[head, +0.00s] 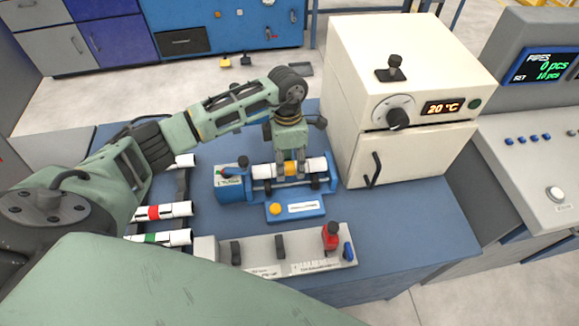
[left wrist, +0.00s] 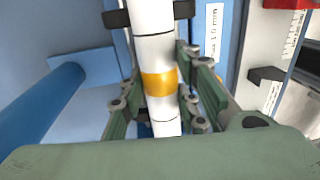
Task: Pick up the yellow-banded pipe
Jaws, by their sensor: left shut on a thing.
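The yellow-banded pipe (head: 316,165) is white and lies level across the blue fixture (head: 234,190) in the head view. Its yellow band is at the middle. In the left wrist view the pipe (left wrist: 154,50) runs up the picture, with the yellow band between the fingers. My left gripper (head: 290,168) points down from above and is shut on the pipe at the band. The left wrist view shows its green fingers (left wrist: 155,100) on both sides of the pipe. My right gripper is not in view.
A white oven (head: 345,80) reading 20 °C stands close right of the fixture. A rack at left holds a red-banded pipe (head: 178,211) and a green-banded pipe (head: 174,238). The table is clear at front right.

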